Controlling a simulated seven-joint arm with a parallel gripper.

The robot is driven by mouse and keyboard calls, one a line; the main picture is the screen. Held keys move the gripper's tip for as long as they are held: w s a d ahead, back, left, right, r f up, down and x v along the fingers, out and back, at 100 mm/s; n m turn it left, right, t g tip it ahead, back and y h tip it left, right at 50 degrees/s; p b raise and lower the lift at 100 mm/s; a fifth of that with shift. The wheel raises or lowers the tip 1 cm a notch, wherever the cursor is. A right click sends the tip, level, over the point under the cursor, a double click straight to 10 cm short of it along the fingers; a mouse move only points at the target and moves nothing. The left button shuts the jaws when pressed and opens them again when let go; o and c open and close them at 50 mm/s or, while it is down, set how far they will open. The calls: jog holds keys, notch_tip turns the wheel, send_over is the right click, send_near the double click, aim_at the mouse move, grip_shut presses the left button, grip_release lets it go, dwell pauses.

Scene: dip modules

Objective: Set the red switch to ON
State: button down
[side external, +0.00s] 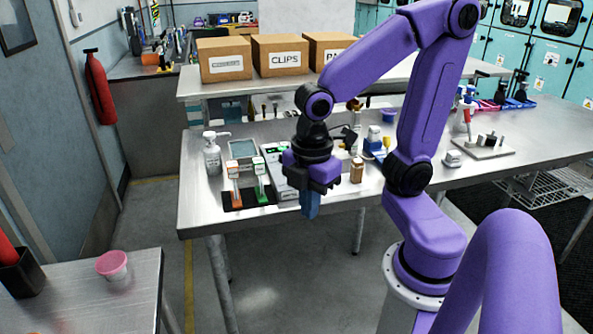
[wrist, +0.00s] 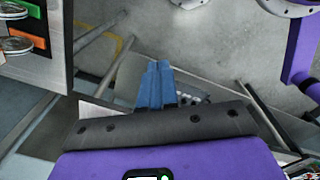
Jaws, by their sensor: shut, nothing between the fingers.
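Two small upright modules stand on a black mat (side external: 226,206) near the table's front edge. The left one has an orange-red base (side external: 236,198), the other a green base (side external: 262,190). The orange-red one looks like the red switch, but its ON or OFF setting is too small to tell. In the wrist view, the orange-red part (wrist: 20,36) and green part (wrist: 30,9) show at the upper left, cut by the frame. My gripper (side external: 311,213) points down with blue fingers together and empty, right of the modules by the table's front edge. The fingers (wrist: 158,68) show over the floor in the wrist view.
A white box-like device (side external: 283,188) stands between the modules and my gripper. A pump bottle (side external: 212,157) and a grey-screened device (side external: 242,149) stand behind the modules. A small brown bottle (side external: 357,170) is right of my gripper. Open floor lies in front of the table.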

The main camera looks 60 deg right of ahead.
jog(key=w+d+r+n+h, duration=0.1)
jog(key=w+d+r+n, duration=0.2)
jog(key=w+d+n, duration=0.55)
jog(key=w+d+r+n+g, duration=0.1)
jog(key=w+d+n, duration=0.2)
jog(key=w+d, duration=0.5)
jog(key=d, duration=0.4)
jog(key=shift+w+d+g, duration=0.2)
jog(key=shift+w+g, duration=0.2)
jog(key=shift+r, duration=0.1)
jog(key=f, duration=0.4)
jog(key=s+d+f, duration=0.1)
jog(key=f, duration=0.4)
jog(key=s+f, duration=0.1)
jog(key=f, duration=0.3)
jog(key=shift+d+f, duration=0.3)
jog(key=shift+d, duration=0.1)
jog(key=shift+f, duration=0.1)
